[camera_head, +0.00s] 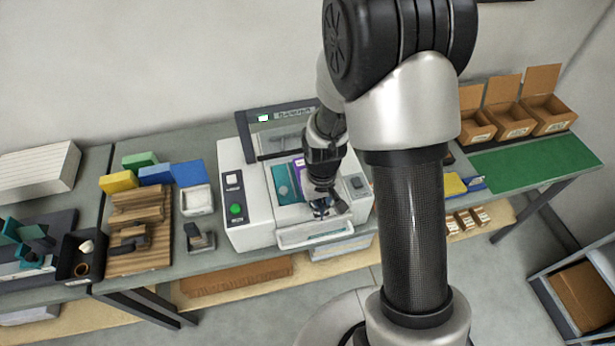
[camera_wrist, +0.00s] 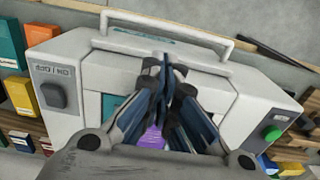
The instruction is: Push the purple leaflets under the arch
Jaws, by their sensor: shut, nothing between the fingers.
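The purple leaflets (camera_head: 301,166) lie in the bed of a white machine (camera_head: 247,196), beside a teal stack (camera_head: 284,183) on their left. My arm and gripper cover much of them. In the wrist view a purple patch (camera_wrist: 152,138) shows between my finger links. The arch (camera_head: 258,142) is the dark frame with a small lit screen across the back of the machine. My gripper (camera_head: 322,207) is shut and empty, pointing down over the front part of the bed, on the near side of the purple. In the wrist view its fingertips (camera_wrist: 164,66) meet; contact with the leaflets cannot be told.
A green button (camera_head: 236,209) is on the machine's left panel, a dark switch (camera_head: 357,183) on its right. A white front tray (camera_head: 316,232) sticks out. Wooden steps (camera_head: 138,215) and coloured boxes stand left; a green mat (camera_head: 530,158) and open cartons (camera_head: 545,113) are right.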

